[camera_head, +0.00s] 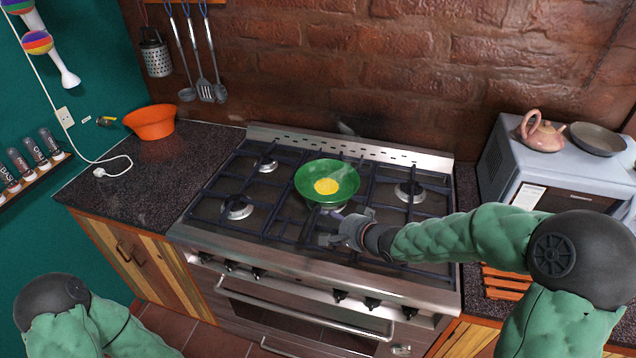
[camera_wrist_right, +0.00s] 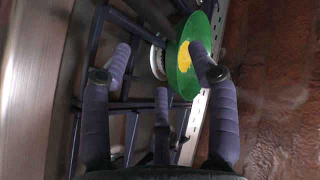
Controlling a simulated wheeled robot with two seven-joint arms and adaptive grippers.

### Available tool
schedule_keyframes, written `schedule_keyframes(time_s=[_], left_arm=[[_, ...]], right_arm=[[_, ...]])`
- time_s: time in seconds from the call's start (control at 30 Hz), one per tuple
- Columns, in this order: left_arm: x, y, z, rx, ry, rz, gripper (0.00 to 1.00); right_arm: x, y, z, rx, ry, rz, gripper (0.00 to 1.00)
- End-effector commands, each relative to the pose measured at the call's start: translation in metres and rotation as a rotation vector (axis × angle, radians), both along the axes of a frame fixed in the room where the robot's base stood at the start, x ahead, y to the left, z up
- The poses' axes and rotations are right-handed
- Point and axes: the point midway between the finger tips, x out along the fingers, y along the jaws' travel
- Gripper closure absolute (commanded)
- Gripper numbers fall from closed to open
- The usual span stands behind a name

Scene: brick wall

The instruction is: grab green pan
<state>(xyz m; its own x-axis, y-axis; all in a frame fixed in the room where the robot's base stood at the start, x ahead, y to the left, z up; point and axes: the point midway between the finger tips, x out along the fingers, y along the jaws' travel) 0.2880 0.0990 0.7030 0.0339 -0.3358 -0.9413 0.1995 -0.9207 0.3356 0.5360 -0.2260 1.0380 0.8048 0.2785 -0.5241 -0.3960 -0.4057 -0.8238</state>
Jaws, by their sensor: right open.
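The green pan (camera_head: 345,172) sits on the middle of the stove (camera_head: 215,222), with a round yellow thing (camera_head: 326,186) inside it. My right gripper (camera_head: 333,228) is just in front of the pan, low over the grates. In the right wrist view, the right gripper (camera_wrist_right: 160,62) has its fingers spread with nothing held. There the green pan (camera_wrist_right: 174,78) shows edge-on beyond the fingers, partly covered by the right-hand finger. My left arm shows at the bottom left of the head view; its gripper is out of view.
An orange bowl (camera_head: 150,122) stands on the left counter (camera_head: 120,185). A microwave (camera_head: 545,170) at the right carries a pink teapot (camera_head: 541,133) and a grey pan (camera_head: 597,139). Utensils (camera_head: 203,88) hang on the brick wall. The other burners are clear.

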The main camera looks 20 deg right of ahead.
Motion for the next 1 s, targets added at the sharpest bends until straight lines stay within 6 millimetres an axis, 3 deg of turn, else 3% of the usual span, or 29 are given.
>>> schedule_keyframes(time_s=[0.4,0.67,1.0], left_arm=[[-0.001,0.000,-0.025,-0.001,0.003,-0.001,0.60],[-0.001,0.000,-0.034,0.000,0.002,-0.001,0.60],[-0.001,0.000,-0.057,0.000,0.002,-0.001,0.60]], right_arm=[[0.039,0.014,-0.029,0.001,0.001,0.002,0.40],[0.051,0.019,-0.037,0.000,0.000,0.001,0.40],[0.081,0.032,-0.060,0.000,0.000,0.001,0.40]])
